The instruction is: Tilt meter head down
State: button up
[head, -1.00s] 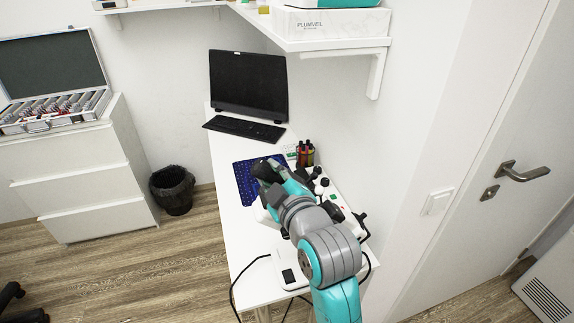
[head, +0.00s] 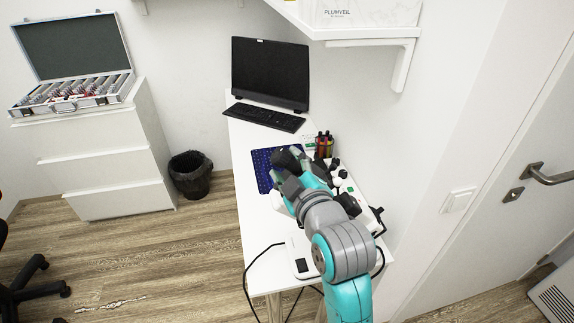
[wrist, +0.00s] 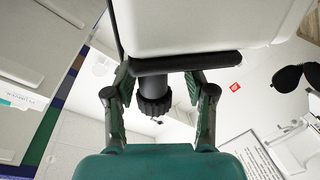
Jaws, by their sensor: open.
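The meter is a white device (head: 277,200) on the desk, mostly hidden behind my arm in the head view. In the wrist view its white body (wrist: 200,22) fills the top, with a black bar (wrist: 185,62) along its lower edge. A black ribbed eyepiece-like part (wrist: 155,97) sticks out below it. My gripper (head: 288,162) is at the meter, near the blue mat. In the wrist view my gripper (wrist: 160,84) is open, one finger on each side of the ribbed part, with gaps showing. Whether the fingers touch the black bar I cannot tell.
The white desk (head: 262,232) holds a dark blue mat (head: 262,172), a keyboard (head: 264,117), a monitor (head: 270,72) and small bottles (head: 324,144). A wall shelf (head: 330,33) hangs above. Cables (head: 248,285) run off the desk's front.

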jog(key=v, duration=0.7)
jog(key=shift+f, duration=0.1)
jog(key=s+d+f+m+h, duration=0.1)
jog(key=s+d+f+m, duration=0.1)
jog(key=s+d+f, duration=0.4)
jog(key=s+d+f+m+h, duration=0.2)
jog(key=s+f+m, duration=0.1)
jog(key=f, duration=0.5)
jog(key=s+d+f+m+h, duration=0.1)
jog(key=s+d+f+m, duration=0.1)
jog(key=s+d+f, duration=0.4)
jog(key=s+d+f+m+h, duration=0.1)
jog(key=s+d+f+m, duration=0.1)
jog(key=s, duration=1)
jog(key=s+d+f+m+h, duration=0.2)
jog(key=s+m, duration=0.3)
jog(key=s, duration=0.7)
jog(key=shift+s+d, duration=0.25)
jog(key=shift+d, duration=0.55)
jog(key=shift+f, duration=0.15)
